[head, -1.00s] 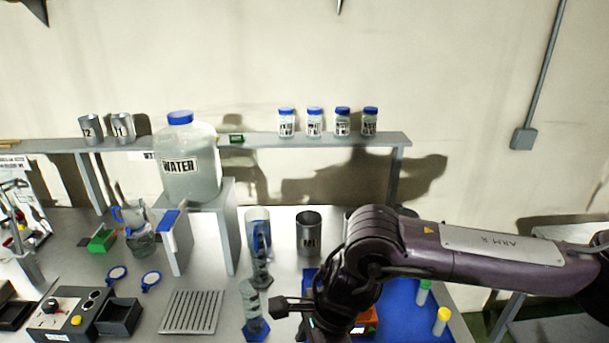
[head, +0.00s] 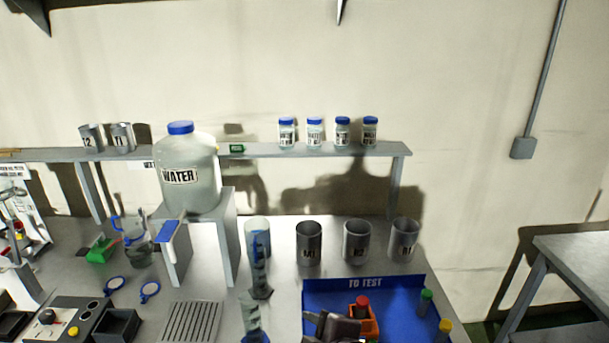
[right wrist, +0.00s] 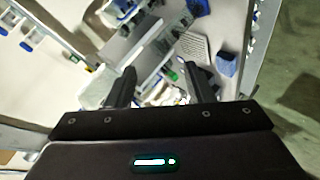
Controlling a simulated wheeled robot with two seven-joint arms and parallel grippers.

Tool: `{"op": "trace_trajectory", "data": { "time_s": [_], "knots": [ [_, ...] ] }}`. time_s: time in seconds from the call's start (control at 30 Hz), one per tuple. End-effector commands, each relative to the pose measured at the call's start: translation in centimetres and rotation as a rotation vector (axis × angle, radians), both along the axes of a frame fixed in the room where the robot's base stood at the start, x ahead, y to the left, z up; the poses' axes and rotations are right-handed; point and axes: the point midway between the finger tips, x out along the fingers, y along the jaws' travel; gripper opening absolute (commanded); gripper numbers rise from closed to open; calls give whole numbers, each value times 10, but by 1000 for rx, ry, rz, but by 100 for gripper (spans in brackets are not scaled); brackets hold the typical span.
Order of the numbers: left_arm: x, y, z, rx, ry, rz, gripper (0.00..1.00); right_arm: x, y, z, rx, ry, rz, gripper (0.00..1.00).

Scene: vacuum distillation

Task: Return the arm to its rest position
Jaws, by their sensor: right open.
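My right gripper (right wrist: 160,82) shows in the right wrist view with its two dark fingers apart and nothing between them. That view is tilted, with the bench and shelf beyond the fingers. In the head view, a dark part at the bottom edge, over the blue tray's front, looks like the end of my right arm; its fingers cannot be made out there. My left arm and gripper are not in view.
A blue "TO TEST" tray (head: 395,286) holds an orange block (head: 372,326) and capped tubes. Metal cups (head: 357,242) stand behind it. The water jug (head: 190,185) stands on a raised stand. Several blue-capped jars (head: 314,132) line the shelf. A side table (head: 580,255) is at right.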

Motion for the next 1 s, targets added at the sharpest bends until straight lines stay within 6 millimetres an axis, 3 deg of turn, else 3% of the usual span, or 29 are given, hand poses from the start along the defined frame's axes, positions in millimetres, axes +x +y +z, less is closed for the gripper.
{"op": "trace_trajectory", "data": {
  "time_s": [0.03, 0.1, 0.2, 0.5, 0.6, 0.87, 1.0],
  "knots": [
    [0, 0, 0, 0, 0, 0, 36, -8, -27, -22, 61, 129, -142, 48],
    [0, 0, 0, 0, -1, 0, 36, -20, -62, -46, 131, 277, -331, 48],
    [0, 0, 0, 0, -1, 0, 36, -41, -100, -74, 200, 435, -546, 48],
    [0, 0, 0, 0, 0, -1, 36, -109, -174, -124, 306, 734, -1024, 48],
    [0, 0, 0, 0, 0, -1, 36, -131, -192, -137, 324, 804, -1155, 48],
    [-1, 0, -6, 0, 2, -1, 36, -110, -186, -226, 302, 820, -1138, 48],
    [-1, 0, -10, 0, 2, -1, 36, -109, -185, -285, 286, 838, -1139, 48]
  ]
}}
